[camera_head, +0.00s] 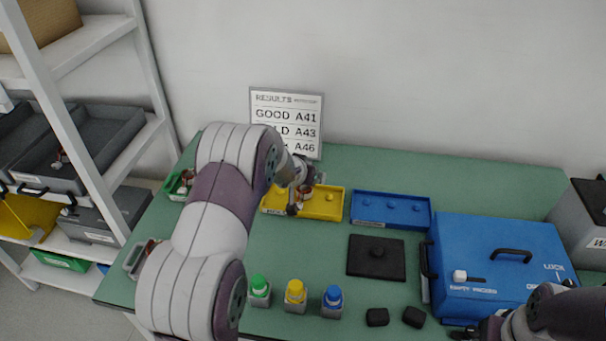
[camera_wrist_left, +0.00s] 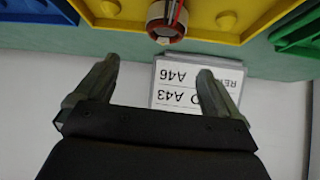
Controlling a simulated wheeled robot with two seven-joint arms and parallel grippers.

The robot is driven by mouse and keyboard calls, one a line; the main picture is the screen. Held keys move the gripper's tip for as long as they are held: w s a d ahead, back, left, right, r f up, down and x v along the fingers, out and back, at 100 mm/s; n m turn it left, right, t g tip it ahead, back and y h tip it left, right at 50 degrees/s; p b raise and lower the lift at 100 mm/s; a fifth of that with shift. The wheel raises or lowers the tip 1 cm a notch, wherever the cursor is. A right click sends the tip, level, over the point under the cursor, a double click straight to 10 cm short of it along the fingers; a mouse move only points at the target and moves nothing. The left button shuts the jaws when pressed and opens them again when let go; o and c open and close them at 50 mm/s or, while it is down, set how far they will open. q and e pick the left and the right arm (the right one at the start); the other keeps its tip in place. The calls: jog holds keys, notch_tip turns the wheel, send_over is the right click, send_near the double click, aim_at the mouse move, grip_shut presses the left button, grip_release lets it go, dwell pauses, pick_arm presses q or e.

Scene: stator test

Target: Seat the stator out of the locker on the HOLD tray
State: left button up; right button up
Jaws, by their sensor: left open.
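A stator (camera_head: 306,190) with copper-coloured windings is at the yellow tray (camera_head: 330,212), partly hidden by my left gripper (camera_head: 298,198). In the left wrist view the stator (camera_wrist_left: 166,22) shows a pale ring and red and black wires, beyond the fingertips. I cannot tell whether it sits fully on a peg. My left gripper (camera_wrist_left: 160,85) is open with nothing between its fingers. The blue locker (camera_head: 500,245) stands at the right with its lid down. My right arm is at the lower right; its fingers are not clear.
A results sign (camera_head: 287,105) stands behind the yellow tray. A blue tray (camera_head: 391,222) is to its right and a green tray (camera_head: 172,187) to its left. A black pad (camera_head: 376,272) and several capped bottles (camera_head: 296,297) are in front. A shelf rack stands left.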

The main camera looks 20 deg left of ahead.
pick_arm(q)
jog(key=p+v, duration=0.2)
jog(key=v, duration=1)
jog(key=shift+s+r, duration=0.2)
jog(key=shift+r, duration=0.05)
jog(key=shift+d, duration=0.1)
